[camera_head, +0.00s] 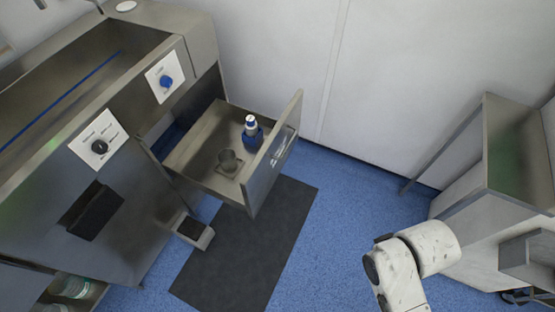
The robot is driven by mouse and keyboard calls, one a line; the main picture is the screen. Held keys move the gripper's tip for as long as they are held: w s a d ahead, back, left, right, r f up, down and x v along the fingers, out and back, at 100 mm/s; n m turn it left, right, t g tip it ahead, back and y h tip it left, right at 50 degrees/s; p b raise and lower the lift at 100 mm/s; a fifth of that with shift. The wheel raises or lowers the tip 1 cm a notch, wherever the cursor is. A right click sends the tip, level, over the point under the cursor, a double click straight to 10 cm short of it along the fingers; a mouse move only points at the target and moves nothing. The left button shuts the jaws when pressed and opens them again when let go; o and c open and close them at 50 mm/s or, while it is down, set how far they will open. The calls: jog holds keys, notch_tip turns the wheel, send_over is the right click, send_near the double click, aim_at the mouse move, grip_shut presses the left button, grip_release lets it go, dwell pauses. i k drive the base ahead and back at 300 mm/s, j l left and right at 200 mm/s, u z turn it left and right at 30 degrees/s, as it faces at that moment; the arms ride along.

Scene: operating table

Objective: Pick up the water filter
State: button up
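A small blue and white upright object (252,131), which looks like the water filter, stands in an open metal drawer (205,140). It is near the drawer's front panel, at the back right corner. My white arm shows at the lower right, apart from the drawer. The fingers of my gripper cannot be made out, and nothing is seen held.
The drawer front (272,160) has a handle. A steel sink unit (130,130) with two knobs stands at left, a metal cabinet (500,190) at right. A dark mat (245,250) lies on the blue floor.

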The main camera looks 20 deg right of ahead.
aim_at(251, 126)
jog(key=i+j+z, duration=0.1)
jog(key=i+z, duration=0.15)
jog(key=i, duration=1.7)
